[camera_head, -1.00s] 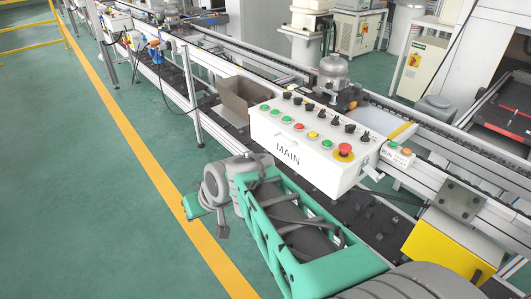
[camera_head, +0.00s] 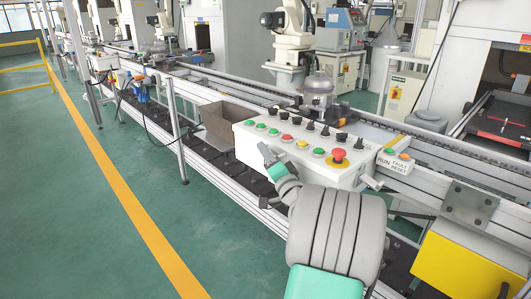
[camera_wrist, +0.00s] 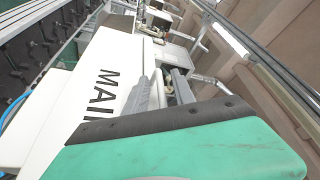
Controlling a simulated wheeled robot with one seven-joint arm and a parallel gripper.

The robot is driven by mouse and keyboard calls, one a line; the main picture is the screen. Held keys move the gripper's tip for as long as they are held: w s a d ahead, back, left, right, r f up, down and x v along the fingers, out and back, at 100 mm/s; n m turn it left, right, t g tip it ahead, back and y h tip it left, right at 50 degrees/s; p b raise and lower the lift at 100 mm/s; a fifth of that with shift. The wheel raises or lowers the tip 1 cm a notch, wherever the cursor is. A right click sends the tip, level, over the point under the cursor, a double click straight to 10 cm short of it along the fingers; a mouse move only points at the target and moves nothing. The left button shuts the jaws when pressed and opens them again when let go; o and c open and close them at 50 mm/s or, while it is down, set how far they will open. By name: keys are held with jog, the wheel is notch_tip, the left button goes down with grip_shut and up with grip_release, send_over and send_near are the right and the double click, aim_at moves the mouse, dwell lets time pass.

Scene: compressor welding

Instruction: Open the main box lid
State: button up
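The white main box (camera_head: 312,168) is mounted on the side of the conveyor line, with several buttons and knobs on its sloped top. Its front face bears the word MAIN in the wrist view (camera_wrist: 112,85); in the head view my arm hides much of this face. The lid looks shut, with no gap showing. My gripper (camera_head: 266,155) is at the box's front face, near its upper left part in the head view. A grey finger (camera_wrist: 140,95) points along the box in the wrist view; I cannot tell whether it touches. I see no object held.
A red emergency button (camera_head: 339,155) sits on the box's right end. A small RUN / FAULT RESET panel (camera_head: 395,162) and a yellow box (camera_head: 455,265) are to the right. The green floor (camera_head: 90,220) is clear.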

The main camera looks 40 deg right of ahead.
jog(key=shift+w, duration=0.3)
jog(key=shift+c, duration=0.4)
grip_shut()
jog(key=shift+r, duration=0.1)
jog(key=shift+r, duration=0.15)
dwell(0.6)
